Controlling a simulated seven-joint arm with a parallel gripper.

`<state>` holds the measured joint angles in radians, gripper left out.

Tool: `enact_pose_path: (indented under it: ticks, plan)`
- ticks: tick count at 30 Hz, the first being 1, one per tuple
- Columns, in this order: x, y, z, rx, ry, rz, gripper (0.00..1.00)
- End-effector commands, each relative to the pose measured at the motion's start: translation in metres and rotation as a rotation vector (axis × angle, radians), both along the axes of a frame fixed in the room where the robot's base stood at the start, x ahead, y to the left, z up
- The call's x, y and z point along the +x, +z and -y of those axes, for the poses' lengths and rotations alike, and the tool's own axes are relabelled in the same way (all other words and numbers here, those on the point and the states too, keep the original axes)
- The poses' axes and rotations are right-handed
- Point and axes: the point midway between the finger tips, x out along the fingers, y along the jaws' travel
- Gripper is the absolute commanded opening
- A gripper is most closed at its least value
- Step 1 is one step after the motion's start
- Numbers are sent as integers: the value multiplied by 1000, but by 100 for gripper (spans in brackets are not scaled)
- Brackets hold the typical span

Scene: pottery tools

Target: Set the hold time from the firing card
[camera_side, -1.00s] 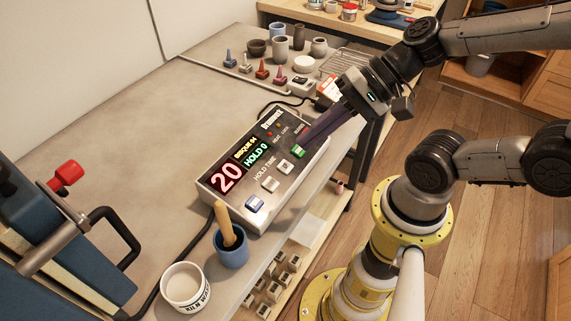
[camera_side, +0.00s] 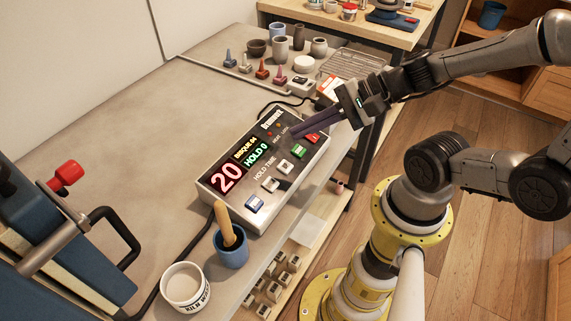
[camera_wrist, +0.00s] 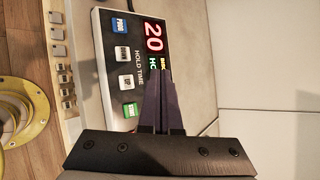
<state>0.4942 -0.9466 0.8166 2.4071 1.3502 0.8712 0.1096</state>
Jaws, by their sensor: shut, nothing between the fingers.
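The kiln controller (camera_side: 238,205) is a grey box on the table. Its red display (camera_side: 226,178) reads 20; a green line reads "HOLD" and a digit that looks like 0 or 9, under a yellow line like "BISQUE 04". Along its front are a blue button (camera_side: 254,203), two white buttons (camera_side: 270,183) (camera_side: 285,166), a green button (camera_side: 299,150) and a red button (camera_side: 313,138). In the wrist view the white ones read DOWN and UP (camera_wrist: 126,82). My gripper (camera_side: 294,131) is shut and empty above the controller's far end, apart from the buttons.
A blue cup (camera_side: 231,252) with a wooden handle and a white lettered pot (camera_side: 185,287) stand near the controller's near end. Pyrometric cones (camera_side: 262,70) and small pots (camera_side: 280,48) stand at the back. A blue machine with a red knob (camera_side: 66,173) is at left. The middle table is clear.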

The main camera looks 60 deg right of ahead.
Motion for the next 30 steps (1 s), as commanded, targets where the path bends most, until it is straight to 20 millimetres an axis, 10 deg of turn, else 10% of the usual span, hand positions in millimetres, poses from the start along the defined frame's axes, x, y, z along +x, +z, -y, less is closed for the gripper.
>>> enact_pose_path:
  ticks: [18, 30]
  plan:
    - [17, -69, 0, 1, 1, -2, 0]
    - [19, -79, 0, -2, 0, -1, 0]
